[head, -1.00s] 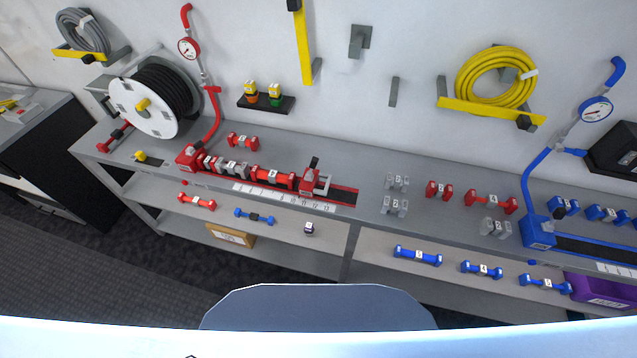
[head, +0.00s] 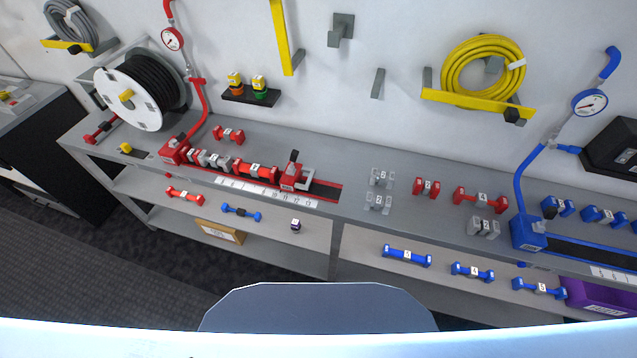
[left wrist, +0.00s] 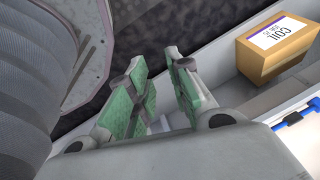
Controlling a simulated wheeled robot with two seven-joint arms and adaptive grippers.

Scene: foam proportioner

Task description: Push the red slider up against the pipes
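The red slider (head: 290,180), with a black upright handle and a grey bracket on its right side, sits on the red track of the bench. A row of grey pipe pieces (head: 213,160) and a red pipe (head: 255,171) lies to its left, running to the red end block (head: 174,151). The slider is very close to the red pipe's right end; I cannot tell whether they touch. My left gripper (left wrist: 160,90) shows only in the left wrist view, its green-padded fingers apart and nothing between them. The right gripper is in neither view.
A white number scale (head: 265,192) runs along the track's front. Loose grey and red pipes (head: 479,198) lie on the bench to the right. A cardboard box (head: 220,231) is on the lower shelf; a labelled box also shows in the left wrist view (left wrist: 277,47). A hose reel (head: 135,98) stands at left.

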